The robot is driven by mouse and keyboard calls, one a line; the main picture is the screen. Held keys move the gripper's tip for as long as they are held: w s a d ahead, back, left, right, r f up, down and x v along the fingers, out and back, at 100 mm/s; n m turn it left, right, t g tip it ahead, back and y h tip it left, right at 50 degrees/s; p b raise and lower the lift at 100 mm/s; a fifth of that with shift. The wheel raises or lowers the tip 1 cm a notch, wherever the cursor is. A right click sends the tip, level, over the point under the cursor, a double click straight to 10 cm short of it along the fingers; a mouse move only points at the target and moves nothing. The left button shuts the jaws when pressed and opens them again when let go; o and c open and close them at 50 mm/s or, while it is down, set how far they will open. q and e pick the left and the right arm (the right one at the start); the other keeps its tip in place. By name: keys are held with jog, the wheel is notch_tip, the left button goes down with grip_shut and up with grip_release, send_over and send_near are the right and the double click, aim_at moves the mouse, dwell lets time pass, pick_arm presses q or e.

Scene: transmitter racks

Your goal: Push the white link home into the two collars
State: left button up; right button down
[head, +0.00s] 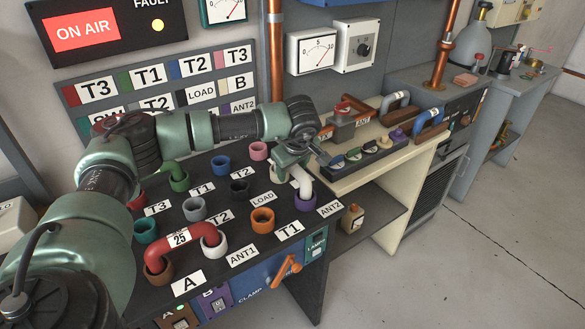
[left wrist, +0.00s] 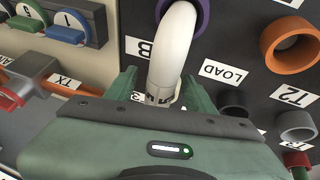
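The white link (head: 301,181) is a thick bent tube on the dark sloping panel. One end meets the purple collar (head: 305,202); I cannot tell how deep it sits. The left wrist view shows the link (left wrist: 172,50) curving down from the purple collar (left wrist: 200,12) to between my fingers. Its other end and the collar there are hidden by my gripper. My left gripper (head: 287,166) is over the link, with its green fingers (left wrist: 160,88) on either side of it. Whether they press on it is not clear. My right gripper is in neither view.
A red link marked 25 (head: 180,238) joins two collars at the panel's near left. Empty collars, such as the orange one (head: 262,220), stand around. A cream bench (head: 375,185) with a row of coloured knobs adjoins on the right. A small bottle (head: 353,218) stands on the shelf.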

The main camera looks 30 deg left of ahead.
pick_arm(q)
jog(key=b+v, duration=0.1)
jog(key=v, duration=0.6)
jog(key=shift+s+d+r, duration=0.1)
jog(key=shift+s+r, duration=0.05)
jog(key=shift+r, duration=0.2)
jog(key=shift+f, duration=0.1)
